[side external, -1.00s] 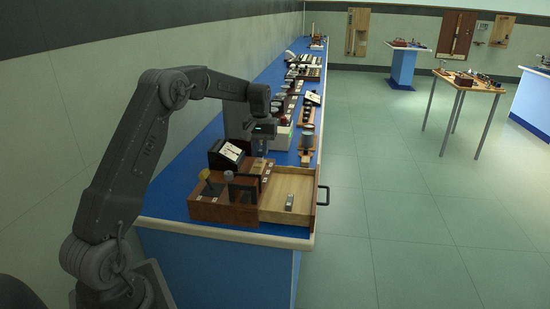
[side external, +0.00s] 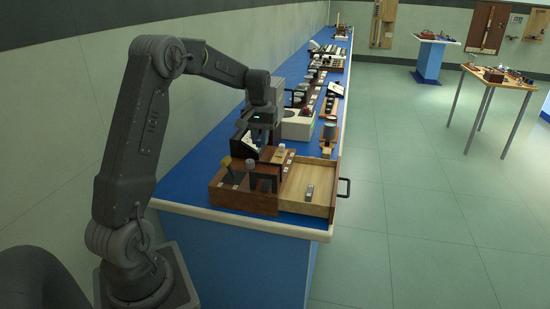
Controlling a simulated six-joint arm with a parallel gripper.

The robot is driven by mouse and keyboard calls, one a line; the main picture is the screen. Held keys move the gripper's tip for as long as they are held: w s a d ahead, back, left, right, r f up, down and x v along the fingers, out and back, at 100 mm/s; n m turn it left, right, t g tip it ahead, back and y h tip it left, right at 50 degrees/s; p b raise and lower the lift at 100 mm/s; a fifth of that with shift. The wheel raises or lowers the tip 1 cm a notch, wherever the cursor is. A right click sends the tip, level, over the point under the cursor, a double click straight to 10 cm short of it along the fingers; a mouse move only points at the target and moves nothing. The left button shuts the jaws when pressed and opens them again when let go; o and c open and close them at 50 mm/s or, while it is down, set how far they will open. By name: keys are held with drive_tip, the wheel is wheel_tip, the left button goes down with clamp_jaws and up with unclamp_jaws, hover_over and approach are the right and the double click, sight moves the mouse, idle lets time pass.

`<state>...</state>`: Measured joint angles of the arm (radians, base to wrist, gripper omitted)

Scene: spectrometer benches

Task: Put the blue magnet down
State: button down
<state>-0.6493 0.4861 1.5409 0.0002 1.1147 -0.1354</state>
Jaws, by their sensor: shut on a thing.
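My gripper (side external: 262,138) points down over the back of the brown wooden box (side external: 245,204), beside the small dark panel with a pale face (side external: 248,141). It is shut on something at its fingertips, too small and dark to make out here. No blue magnet can be told apart in this view; what the jaws hold fits it only by position.
The long blue bench (side external: 193,188) runs back along the wall, with several instruments standing behind the box. A white unit with a red top (side external: 298,127) is just behind the gripper. The drawer's dark handle (side external: 345,187) juts past the bench's right edge. The drawer floor is mostly bare.

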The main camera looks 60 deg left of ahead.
drive_tip(key=w+d+f, duration=0.1)
drive_tip(key=w, duration=0.1)
drive_tip(key=w+d+f, duration=0.1)
drive_tip(key=shift+w+d+f, duration=0.15)
drive_tip(key=shift+w+f, duration=0.15)
drive_tip(key=shift+w, duration=0.05)
drive_tip(key=shift+f, duration=2)
drive_tip(key=shift+f, duration=0.2)
